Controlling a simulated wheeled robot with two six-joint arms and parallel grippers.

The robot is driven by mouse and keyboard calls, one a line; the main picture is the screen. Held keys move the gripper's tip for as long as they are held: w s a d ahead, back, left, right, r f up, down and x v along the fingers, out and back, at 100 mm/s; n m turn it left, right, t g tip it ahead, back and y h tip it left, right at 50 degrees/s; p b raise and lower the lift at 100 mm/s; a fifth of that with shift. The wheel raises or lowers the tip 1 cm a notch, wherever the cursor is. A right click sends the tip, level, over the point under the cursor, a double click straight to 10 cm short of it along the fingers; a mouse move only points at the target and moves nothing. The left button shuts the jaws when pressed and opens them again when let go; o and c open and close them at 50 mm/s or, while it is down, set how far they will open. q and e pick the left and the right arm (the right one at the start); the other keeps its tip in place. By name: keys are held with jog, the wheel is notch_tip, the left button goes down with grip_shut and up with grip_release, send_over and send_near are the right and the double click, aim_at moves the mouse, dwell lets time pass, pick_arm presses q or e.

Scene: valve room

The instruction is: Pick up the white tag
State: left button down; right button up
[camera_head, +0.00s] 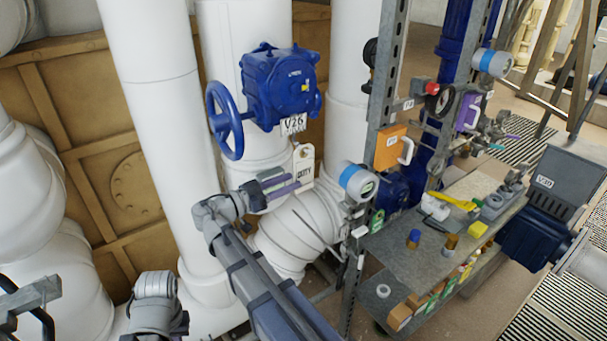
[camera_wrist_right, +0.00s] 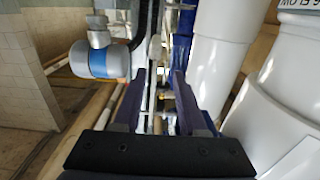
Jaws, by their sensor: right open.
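A white tag (camera_head: 303,163) with dark lettering that seems to read "DUTY" hangs in front of the white pipes, below the blue valve actuator (camera_head: 282,85). My right gripper (camera_head: 297,184) is open, its two purple-grey fingers pointing right, at the tag's lower left edge in the head view. Whether they touch the tag I cannot tell. In the right wrist view the open fingers (camera_wrist_right: 158,76) have a gap with blurred fittings behind it. I cannot make out the tag there.
A blue handwheel (camera_head: 225,121) and a small V26 plate (camera_head: 293,125) are above the gripper. A blue-banded gauge (camera_head: 358,182) on a steel post is just right; it seems to show also in the wrist view (camera_wrist_right: 100,60). A cluttered bench (camera_head: 390,250) stands further right.

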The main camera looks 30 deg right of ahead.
aim_at(302, 178)
jog(key=d, duration=0.4)
jog(key=shift+s+d+r, duration=0.1)
jog(key=shift+s+r, duration=0.1)
jog(key=shift+s, duration=0.05)
jog(key=shift+w+d, duration=0.1)
jog(key=shift+d, duration=0.4)
jog(key=shift+c, duration=0.2)
jog(key=shift+a, duration=0.1)
grip_shut()
